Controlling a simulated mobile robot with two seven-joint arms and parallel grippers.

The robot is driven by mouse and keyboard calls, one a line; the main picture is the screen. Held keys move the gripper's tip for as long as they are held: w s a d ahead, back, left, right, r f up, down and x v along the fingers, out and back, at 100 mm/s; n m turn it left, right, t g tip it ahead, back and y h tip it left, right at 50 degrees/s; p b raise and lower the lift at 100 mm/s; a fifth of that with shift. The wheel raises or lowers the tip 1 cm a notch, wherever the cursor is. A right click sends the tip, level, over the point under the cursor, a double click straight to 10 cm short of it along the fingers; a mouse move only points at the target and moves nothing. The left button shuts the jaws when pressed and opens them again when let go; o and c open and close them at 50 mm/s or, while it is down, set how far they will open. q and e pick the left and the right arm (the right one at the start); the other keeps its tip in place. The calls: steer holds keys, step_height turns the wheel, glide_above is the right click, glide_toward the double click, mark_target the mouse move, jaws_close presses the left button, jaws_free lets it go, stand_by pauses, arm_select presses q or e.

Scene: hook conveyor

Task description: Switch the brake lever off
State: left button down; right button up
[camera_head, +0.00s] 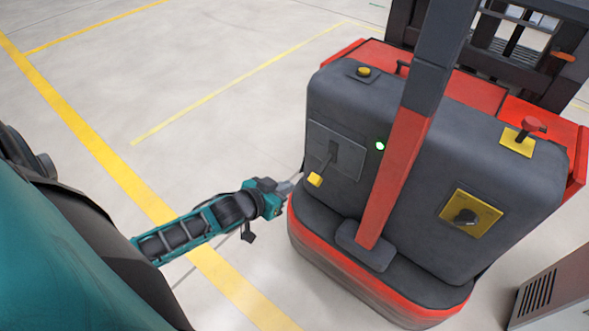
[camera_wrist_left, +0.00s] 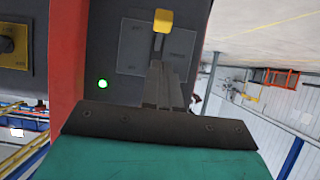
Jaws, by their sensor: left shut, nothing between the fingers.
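The brake lever (camera_head: 315,179) appears to be the one with a yellow grip on the left of the dark truck body. Its grey shaft comes out of a dark plate (camera_head: 349,154), and the grip hangs toward the lower part of the plate. In the left wrist view the yellow grip (camera_wrist_left: 163,20) is at the top, beyond the fingertips. My left gripper (camera_head: 289,187) is just left of the grip in the head view, apart from it. Its fingers (camera_wrist_left: 162,68) are together and empty. My right gripper does not show.
The grey and red truck (camera_head: 432,235) has a tilted tiller post (camera_head: 395,170) right of the lever. Left floor is open.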

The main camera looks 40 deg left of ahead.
arm_select(q)
steer(key=shift+v, duration=0.95)
steer(key=shift+f, duration=0.1)
steer(key=s+d+r+m+g+h+p, duration=0.1)
steer(key=s+d+p, duration=0.1)
steer(key=s+d, duration=0.8)
steer(key=d, duration=0.3)
steer(key=shift+s+d+r+m+g, duration=0.15)
steer(key=shift+d+r+m+g, duration=0.15)
steer(key=shift+r, duration=0.1)
